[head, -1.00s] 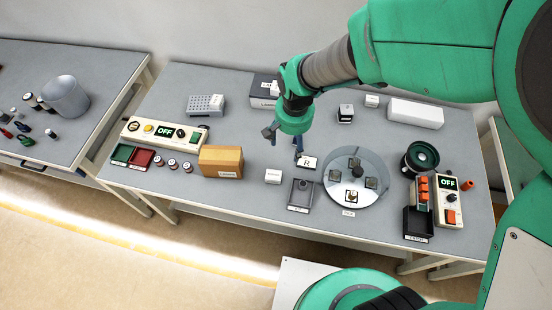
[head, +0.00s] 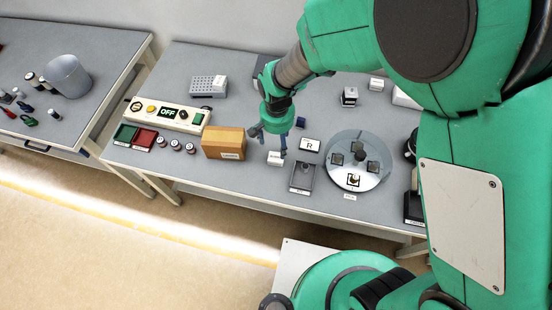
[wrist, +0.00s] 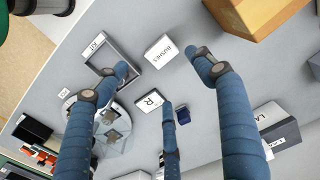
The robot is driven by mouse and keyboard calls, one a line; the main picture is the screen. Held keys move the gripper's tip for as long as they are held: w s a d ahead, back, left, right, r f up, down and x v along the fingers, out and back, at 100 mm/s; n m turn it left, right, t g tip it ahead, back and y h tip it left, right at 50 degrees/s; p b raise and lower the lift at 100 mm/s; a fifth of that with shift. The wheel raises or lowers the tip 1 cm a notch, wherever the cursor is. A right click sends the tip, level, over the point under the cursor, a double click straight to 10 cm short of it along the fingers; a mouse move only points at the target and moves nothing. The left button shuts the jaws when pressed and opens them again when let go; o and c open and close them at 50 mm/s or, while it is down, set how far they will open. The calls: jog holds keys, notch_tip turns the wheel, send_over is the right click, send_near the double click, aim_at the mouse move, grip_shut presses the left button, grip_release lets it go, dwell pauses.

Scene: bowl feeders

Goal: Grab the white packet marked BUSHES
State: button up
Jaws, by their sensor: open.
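The white packet marked BUSHES (wrist: 160,51) lies flat on the grey table, its label readable in the wrist view. In the head view the packet (head: 273,161) is small and partly hidden behind a blue finger. My gripper (wrist: 166,72) has blue fingers, spread open and empty. In the wrist view the packet lies between and beyond the two outer fingertips, nearer the right one. In the head view my gripper (head: 271,141) hangs just above and around the packet; I cannot tell whether any finger touches it.
A cardboard box (head: 223,143) stands close on the left. A grey KIT tray (head: 302,178), a white R card (head: 310,145) and a round turntable (head: 345,180) are to the right. A small blue item (wrist: 183,115) lies near the R card. A control box (head: 165,115) stands farther left.

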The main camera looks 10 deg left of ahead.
aim_at(276, 157)
jog(key=shift+f+b, duration=0.45)
jog(key=shift+f, duration=3.15)
jog(key=shift+f, duration=0.1)
jog(key=shift+a+f+b, duration=0.15)
jog(key=shift+f+b, duration=0.4)
jog(key=shift+f, duration=1.95)
jog(key=c, duration=1.6)
